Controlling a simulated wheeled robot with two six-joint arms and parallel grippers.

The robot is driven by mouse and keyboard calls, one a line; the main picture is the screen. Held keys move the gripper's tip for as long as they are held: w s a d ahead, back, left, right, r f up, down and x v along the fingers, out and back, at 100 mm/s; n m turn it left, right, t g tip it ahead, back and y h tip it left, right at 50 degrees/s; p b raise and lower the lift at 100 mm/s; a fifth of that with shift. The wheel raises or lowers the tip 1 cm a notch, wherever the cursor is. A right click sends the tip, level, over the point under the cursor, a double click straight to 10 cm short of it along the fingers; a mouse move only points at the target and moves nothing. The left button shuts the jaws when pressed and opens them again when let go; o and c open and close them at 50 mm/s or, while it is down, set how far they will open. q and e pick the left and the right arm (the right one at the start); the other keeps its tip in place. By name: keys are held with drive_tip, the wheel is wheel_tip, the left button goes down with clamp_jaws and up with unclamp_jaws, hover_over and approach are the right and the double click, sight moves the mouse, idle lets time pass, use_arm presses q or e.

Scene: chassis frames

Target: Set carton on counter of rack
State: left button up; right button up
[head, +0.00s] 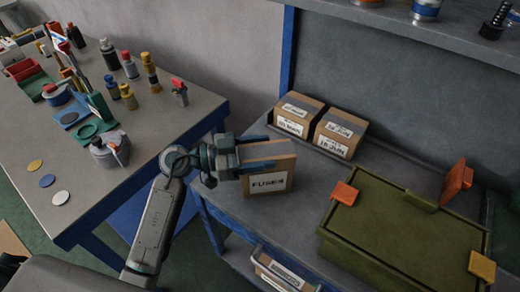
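A brown carton labelled FUSES (270,183) is upright at the left end of the grey rack counter (308,205), near its front edge. My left gripper (271,151) reaches in from the left. Its two blue fingers lie along the near and far sides of the carton's top, and it looks shut on the carton. I cannot tell whether the carton's bottom touches the counter. My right gripper is not in view.
Two labelled cartons (298,115) (340,133) stand behind on the counter. A bin (280,270) sits below the front edge. A cluttered workbench (130,185) stands left, and a shelf (440,35) hangs above.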

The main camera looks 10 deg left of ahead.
use_arm(q)
drive_tip(key=shift+o, duration=1.1)
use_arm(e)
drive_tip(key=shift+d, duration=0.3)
use_arm(q)
drive_tip(key=shift+r, duration=0.1)
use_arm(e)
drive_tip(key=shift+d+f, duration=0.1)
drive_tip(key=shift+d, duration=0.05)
use_arm(q)
drive_tip(key=shift+s+a, duration=0.15)
drive_tip(key=shift+a, duration=0.15)
drive_tip(key=b+v, duration=0.2)
drive_tip(key=v, duration=0.9)
drive_tip(key=shift+a+b, duration=0.2)
drive_tip(key=shift+b, duration=0.1)
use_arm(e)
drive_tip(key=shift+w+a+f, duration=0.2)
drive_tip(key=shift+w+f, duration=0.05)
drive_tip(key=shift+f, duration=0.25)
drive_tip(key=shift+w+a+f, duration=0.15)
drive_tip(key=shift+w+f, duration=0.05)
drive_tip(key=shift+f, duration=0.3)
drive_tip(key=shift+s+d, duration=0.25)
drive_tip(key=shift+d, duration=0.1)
